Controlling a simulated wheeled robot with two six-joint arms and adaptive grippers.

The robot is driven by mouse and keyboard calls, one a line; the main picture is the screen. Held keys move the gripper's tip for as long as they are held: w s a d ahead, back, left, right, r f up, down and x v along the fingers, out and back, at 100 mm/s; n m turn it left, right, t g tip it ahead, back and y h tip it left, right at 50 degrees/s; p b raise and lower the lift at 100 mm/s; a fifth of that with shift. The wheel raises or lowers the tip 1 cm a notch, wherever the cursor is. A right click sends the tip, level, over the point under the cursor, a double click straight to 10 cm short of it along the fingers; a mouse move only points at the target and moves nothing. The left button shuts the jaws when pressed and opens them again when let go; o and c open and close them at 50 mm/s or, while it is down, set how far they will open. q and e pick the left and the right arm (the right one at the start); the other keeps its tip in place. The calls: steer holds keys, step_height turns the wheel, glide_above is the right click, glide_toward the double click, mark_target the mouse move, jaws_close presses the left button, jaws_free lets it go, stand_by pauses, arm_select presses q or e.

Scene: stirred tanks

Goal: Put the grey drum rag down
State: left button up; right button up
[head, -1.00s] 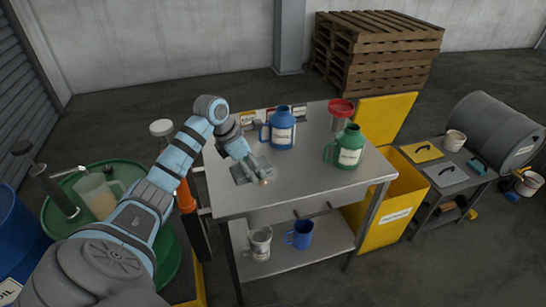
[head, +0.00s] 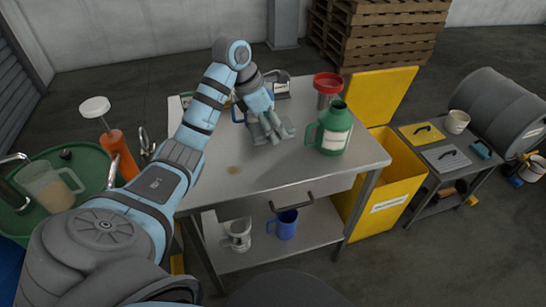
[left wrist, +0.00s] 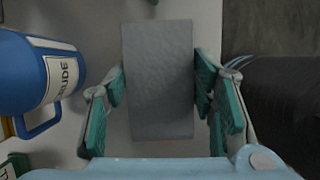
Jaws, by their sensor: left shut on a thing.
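The grey drum rag (left wrist: 158,80) is a flat grey rectangle between the fingers of my left gripper (left wrist: 160,98) in the left wrist view. The gripper is shut on it. In the head view my left gripper (head: 273,127) is low over the back middle of the steel table (head: 270,172), left of the green jug (head: 333,130). The rag is hard to tell from the grey fingers there. I cannot tell whether it touches the tabletop. My right gripper is not in view.
A blue jug (left wrist: 38,80) stands close left of the rag in the wrist view; my arm mostly hides it in the head view. A red-topped container (head: 327,88) stands behind the green jug.

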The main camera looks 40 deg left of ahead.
arm_select(q)
glide_above(279, 156)
steer(key=f, duration=0.6)
steer(key=shift+s+a, duration=0.2)
steer(key=shift+a, duration=0.05)
steer(key=f, duration=0.1)
steer(key=f+b, duration=0.1)
steer(key=shift+s+f, duration=0.35)
steer(key=shift+s, duration=0.05)
steer(key=shift+f, duration=0.3)
steer(key=shift+w+f, duration=0.15)
steer(key=shift+f, duration=0.2)
steer(key=o, duration=0.9)
steer(key=shift+s+d+f+b, duration=0.1)
steer(key=shift+s+b, duration=0.1)
steer(key=shift+b, duration=0.1)
steer(key=shift+o, duration=0.5)
steer(key=shift+w+f, duration=0.1)
steer(key=shift+w, duration=0.05)
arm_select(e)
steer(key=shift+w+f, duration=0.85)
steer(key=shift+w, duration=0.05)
